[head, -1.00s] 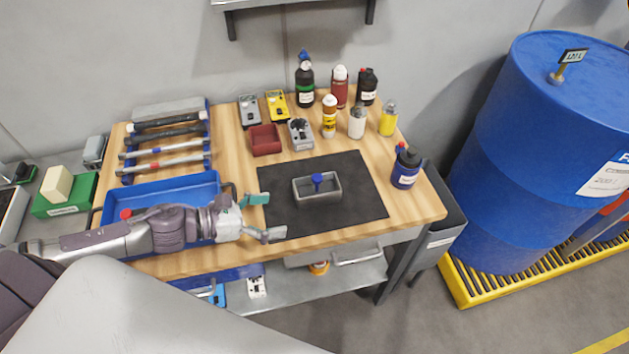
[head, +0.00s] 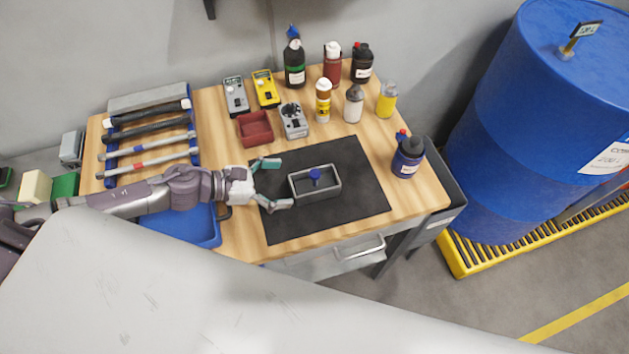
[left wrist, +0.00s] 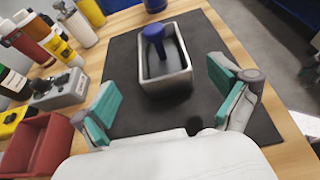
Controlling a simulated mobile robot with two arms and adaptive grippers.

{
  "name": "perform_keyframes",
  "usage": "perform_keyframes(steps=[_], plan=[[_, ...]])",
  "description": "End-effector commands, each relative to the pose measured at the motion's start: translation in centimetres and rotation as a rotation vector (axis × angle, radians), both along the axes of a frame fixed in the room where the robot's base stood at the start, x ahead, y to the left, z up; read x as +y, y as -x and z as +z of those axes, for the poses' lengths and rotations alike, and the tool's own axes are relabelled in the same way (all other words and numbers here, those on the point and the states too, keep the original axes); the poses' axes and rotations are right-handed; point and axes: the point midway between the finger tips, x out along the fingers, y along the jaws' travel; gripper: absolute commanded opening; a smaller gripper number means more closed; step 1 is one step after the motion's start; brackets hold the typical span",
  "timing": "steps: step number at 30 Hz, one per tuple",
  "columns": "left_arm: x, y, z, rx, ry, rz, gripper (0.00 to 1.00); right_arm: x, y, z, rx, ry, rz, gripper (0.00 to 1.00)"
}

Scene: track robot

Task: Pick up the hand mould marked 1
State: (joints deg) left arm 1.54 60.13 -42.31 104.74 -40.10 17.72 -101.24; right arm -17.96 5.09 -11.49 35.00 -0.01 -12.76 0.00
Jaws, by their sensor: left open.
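The hand mould is a grey, open-topped metal box (head: 330,191) with a blue knob (head: 315,175) standing up inside it. It sits on a black mat (head: 365,208) on the wooden workbench. No number can be read on it. In the left wrist view the box (left wrist: 167,83) and its blue knob (left wrist: 154,38) lie ahead, between the spread fingers. My left gripper (head: 272,183) is open and empty over the mat's left part, just left of the box and apart from it. In the left wrist view both teal finger pads of the gripper (left wrist: 163,100) show. My right gripper is not in view.
A small red tray (head: 255,130), a grey device (head: 294,121) and several bottles stand behind the mat. A blue bottle (head: 408,155) is at its right. A blue tray (head: 185,227) lies under my left arm. A large blue drum (head: 540,120) stands right of the bench.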

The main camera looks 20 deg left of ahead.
Motion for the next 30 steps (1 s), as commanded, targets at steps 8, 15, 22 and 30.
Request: perform_keyframes(steps=[8, 15, 22, 30], plan=[[-2.1, -1.4, -0.9, 0.001, 0.002, 0.001, 0.98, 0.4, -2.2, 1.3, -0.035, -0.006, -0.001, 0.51], [-4.7, -2.7, -1.7, 0.002, 0.004, 0.002, 0.98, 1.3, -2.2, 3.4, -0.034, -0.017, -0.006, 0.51], [-6.1, -3.7, -3.0, 0.002, 0.001, 0.001, 0.98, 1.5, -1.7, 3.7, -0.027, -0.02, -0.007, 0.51], [-6.1, -3.7, -3.1, 0.002, 0.0, 0.001, 0.86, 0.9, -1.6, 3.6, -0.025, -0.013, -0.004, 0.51]])
